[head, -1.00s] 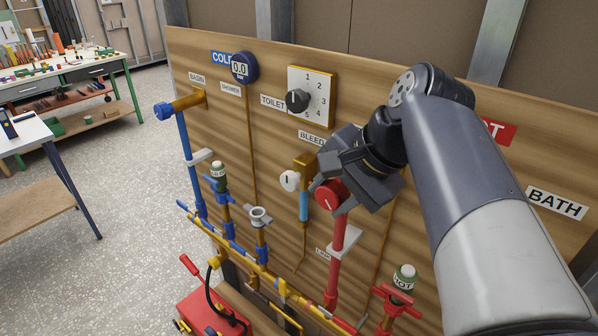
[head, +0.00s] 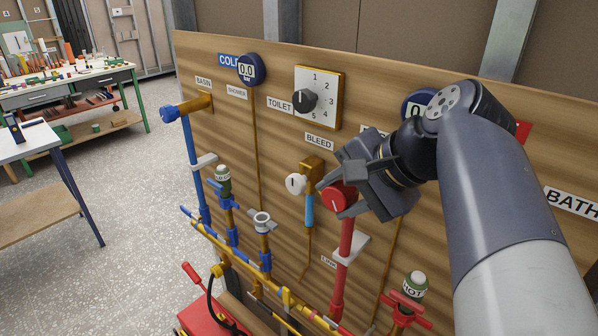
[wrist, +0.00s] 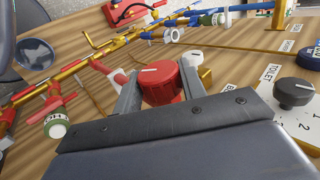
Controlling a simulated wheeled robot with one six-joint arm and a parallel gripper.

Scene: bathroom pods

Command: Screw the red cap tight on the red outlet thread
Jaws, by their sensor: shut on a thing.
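The red cap (head: 338,197) sits at the top of the red pipe (head: 343,255), in front of the wooden board. It also shows in the wrist view (wrist: 160,82), with ribbed sides and a white mark on its face. My gripper (head: 342,196) is shut on the red cap, one finger on each side of it; the fingers also show in the wrist view (wrist: 160,84). The red outlet thread is hidden by the cap and fingers, so I cannot tell how far the cap is on it.
A white-knobbed bleed valve (head: 296,184) stands just left of the cap. A white bracket (head: 351,248) holds the red pipe. The hot valve (head: 410,296) is lower right. The black toilet dial (head: 304,100) is above left. The board (head: 250,150) stands close behind.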

